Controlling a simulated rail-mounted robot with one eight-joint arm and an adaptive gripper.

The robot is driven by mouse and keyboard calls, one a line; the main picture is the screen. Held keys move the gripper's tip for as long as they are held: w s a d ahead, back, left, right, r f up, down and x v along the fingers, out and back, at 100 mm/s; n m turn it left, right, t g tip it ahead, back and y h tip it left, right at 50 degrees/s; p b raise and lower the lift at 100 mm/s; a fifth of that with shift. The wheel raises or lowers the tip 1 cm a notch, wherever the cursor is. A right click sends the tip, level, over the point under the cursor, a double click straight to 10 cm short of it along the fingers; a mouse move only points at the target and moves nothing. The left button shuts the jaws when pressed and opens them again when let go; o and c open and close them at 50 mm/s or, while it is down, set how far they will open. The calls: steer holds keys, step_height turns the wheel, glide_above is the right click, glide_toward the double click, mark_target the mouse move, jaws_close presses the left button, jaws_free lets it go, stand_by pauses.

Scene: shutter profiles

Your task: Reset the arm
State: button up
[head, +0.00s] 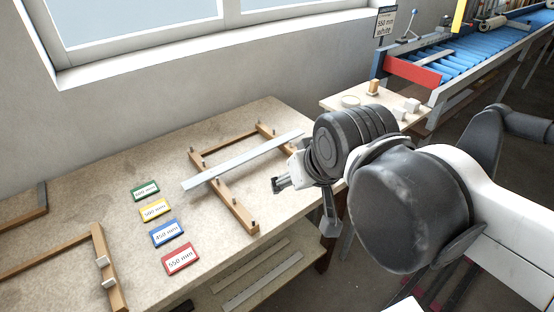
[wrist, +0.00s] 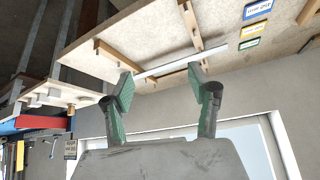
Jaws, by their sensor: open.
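My gripper (head: 281,184) is at the end of my arm, above the right part of the workbench in the head view. In the wrist view my gripper (wrist: 165,92) shows two green-padded fingers spread wide, with nothing between them. A long pale profile (head: 240,161) lies across a wooden rack (head: 238,208) with pegs on the bench. The profile also shows in the wrist view (wrist: 178,64), beyond the fingertips. The gripper is apart from the profile, to the right of the rack in the head view. My arm hides part of the bench's right side.
Green, yellow, blue and red length labels (head: 180,259) lie left of the rack. Another wooden frame (head: 108,268) stands at the front left. A small side table (head: 330,102) with small blocks and a blue roller conveyor (head: 455,62) stand at the back right. A window is behind the bench.

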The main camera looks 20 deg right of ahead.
steer(key=shift+s+f, duration=0.35)
steer(key=shift+s, duration=0.15)
steer(key=shift+f, duration=0.15)
steer(key=shift+f+b, duration=0.9)
steer(key=shift+b, duration=0.1)
